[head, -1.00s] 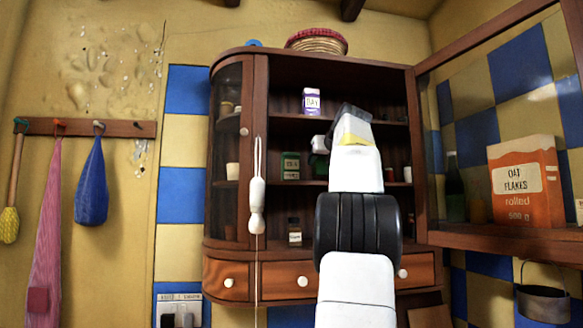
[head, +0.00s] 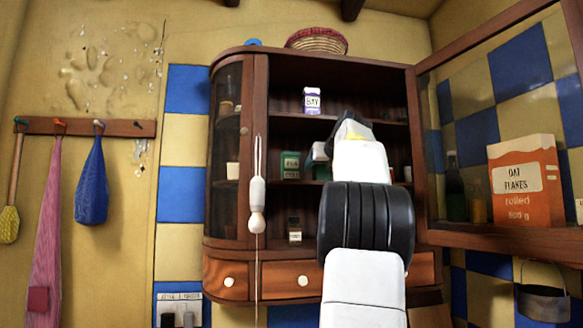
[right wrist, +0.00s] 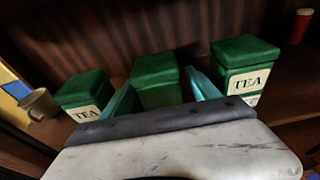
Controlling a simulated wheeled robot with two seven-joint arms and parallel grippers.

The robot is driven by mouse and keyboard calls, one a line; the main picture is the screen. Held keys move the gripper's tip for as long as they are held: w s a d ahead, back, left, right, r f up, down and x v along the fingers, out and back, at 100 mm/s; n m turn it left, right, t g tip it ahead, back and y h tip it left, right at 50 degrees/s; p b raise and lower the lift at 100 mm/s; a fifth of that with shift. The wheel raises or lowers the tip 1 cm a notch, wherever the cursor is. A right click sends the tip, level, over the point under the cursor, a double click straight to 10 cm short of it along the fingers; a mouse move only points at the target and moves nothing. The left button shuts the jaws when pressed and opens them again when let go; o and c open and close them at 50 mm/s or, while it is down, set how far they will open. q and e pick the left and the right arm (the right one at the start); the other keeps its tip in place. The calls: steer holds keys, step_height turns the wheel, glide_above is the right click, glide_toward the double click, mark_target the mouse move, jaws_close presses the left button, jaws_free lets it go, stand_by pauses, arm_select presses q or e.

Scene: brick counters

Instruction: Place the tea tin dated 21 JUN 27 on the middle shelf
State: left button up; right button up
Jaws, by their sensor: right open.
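Three green TEA tins show in the right wrist view: a left tin (right wrist: 84,94), a middle tin (right wrist: 157,80) and a right tin (right wrist: 244,66). No date is readable. In the head view one green tin (head: 290,165) stands on the cabinet's second shelf board down (head: 279,183); the others are largely hidden by my right arm. My right gripper (right wrist: 160,92) is open, with one teal finger on each side of the middle tin. I cannot tell whether the fingers touch it. My left gripper is not in view.
A BAY box (head: 312,101) stands on the board above. A small jar (head: 295,231) stands on the cabinet floor. A white pull (head: 257,195) hangs in front of the cabinet. The glass door is open at right, near an oat flakes box (head: 523,180). A mug (right wrist: 40,104) is beside the left tin.

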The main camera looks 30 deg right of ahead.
steer(key=shift+r, duration=0.15)
steer(key=v, duration=1.2)
